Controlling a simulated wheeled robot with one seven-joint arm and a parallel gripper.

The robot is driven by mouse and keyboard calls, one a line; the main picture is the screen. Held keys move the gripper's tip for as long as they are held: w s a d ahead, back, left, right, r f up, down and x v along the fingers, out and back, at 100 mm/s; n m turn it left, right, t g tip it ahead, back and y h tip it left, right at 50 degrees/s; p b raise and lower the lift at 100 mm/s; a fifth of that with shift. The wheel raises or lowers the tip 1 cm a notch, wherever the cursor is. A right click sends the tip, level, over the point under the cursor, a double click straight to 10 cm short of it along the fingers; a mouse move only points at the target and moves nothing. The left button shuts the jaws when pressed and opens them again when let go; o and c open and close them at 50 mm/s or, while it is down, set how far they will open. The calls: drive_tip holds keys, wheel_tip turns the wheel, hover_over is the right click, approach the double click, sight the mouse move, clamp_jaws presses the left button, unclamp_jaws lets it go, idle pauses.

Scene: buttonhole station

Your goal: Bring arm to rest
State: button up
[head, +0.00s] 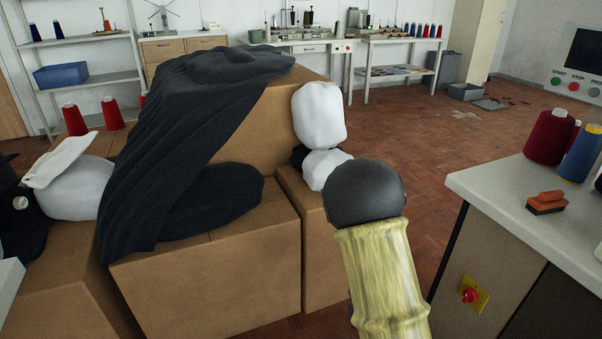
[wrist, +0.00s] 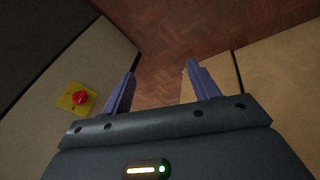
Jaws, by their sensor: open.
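My gripper (wrist: 160,92) shows in the wrist view with its two purple fingers spread apart and nothing between them. It points down at the brick-coloured floor in the gap between the workbench side and a cardboard box. Neither finger appears to touch either side. In the head view the gripper itself cannot be seen. A white, dark grey and yellowish jointed piece, which looks like part of my arm, stands in front of the boxes near the picture's middle.
Cardboard boxes (head: 218,285) with a dark cloth (head: 190,120) over them fill the left. A workbench (head: 530,210) at right carries thread cones (head: 549,137) and an orange-and-dark block (head: 546,203). A red knob (head: 469,295) sits on its side. Open floor (head: 425,150) lies beyond.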

drive_tip(key=s+a+r+y+p, duration=0.2)
drive_tip(key=s+r, duration=0.3)
drive_tip(key=r, duration=0.5)
drive_tip(key=s+a+r+y+p, duration=0.15)
drive_tip(key=s+r, duration=0.35)
drive_tip(key=r, duration=0.6)
drive_tip(key=w+p+v, duration=0.2)
drive_tip(key=p+v, duration=1)
drive_tip(key=w+a+r+p+v, duration=0.1)
drive_tip(key=w+p+v, duration=0.2)
drive_tip(key=p+v, duration=0.8)
drive_tip(key=w+r+p+v, duration=0.1)
drive_tip(key=w+p+v, duration=0.2)
drive_tip(key=p+v, duration=0.9)
drive_tip(key=p, duration=0.2)
drive_tip(key=shift+a+r+n+p, duration=0.25)
drive_tip(key=shift+a+n+p, duration=0.1)
drive_tip(key=shift+n, duration=0.05)
drive_tip(key=shift+w+h, duration=0.1)
drive_tip(key=shift+h, duration=0.15)
drive_tip(key=shift+c, duration=0.4)
drive_tip(key=c, duration=0.4)
drive_tip(key=shift+w, duration=0.1)
drive_tip(key=shift+c, duration=0.2)
